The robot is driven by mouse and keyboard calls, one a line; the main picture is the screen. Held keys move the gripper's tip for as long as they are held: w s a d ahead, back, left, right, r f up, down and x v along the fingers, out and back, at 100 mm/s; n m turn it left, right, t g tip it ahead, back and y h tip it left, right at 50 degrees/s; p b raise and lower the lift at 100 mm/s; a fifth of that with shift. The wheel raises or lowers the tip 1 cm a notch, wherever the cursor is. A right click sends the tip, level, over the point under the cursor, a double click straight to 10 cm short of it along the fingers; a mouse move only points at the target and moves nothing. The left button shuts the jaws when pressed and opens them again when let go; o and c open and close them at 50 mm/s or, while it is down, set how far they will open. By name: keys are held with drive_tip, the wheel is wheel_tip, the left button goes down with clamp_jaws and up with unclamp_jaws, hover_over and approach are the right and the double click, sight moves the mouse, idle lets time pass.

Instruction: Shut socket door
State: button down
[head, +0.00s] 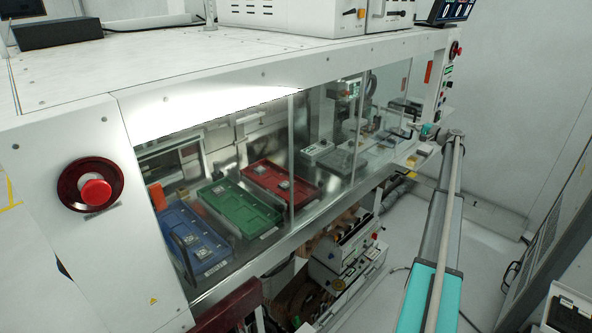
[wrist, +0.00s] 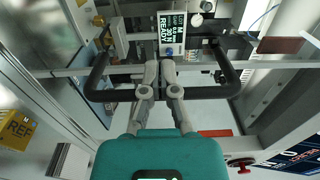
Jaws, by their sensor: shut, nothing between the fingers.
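My gripper (wrist: 158,68) is shut and empty in the wrist view, its two grey fingers pointing up the picture from the teal body. A black U-shaped handle (wrist: 205,93) spans the view, its bar crossing at the fingers; I cannot tell whether they touch it. Beyond the fingertips is a small panel (wrist: 172,32) with the word READY. In the head view my gripper (head: 421,130) is at the far right end of the machine, small and partly hidden by my arm. I cannot make out which part is the socket door, or how far open it stands.
Clear panes (head: 325,140) front the machine. Behind them lie a blue tray (head: 184,222), a green tray (head: 240,216) and a red tray (head: 262,188). A red emergency button (head: 96,192) is at left. The floor (head: 485,265) right of my arm is clear.

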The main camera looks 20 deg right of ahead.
drive_tip(key=d, duration=0.1)
drive_tip(key=w+d, duration=0.1)
drive_tip(key=d, duration=0.2)
drive_tip(key=shift+w+d, duration=0.3)
drive_tip(key=shift+w, duration=0.1)
drive_tip(key=shift+s, duration=0.1)
drive_tip(key=shift+s+d, duration=0.2)
drive_tip(key=shift+s, duration=1.3)
drive_tip(key=shift+s+d, duration=0.2)
drive_tip(key=shift+s, duration=1.25)
drive_tip(key=shift+s, duration=0.1)
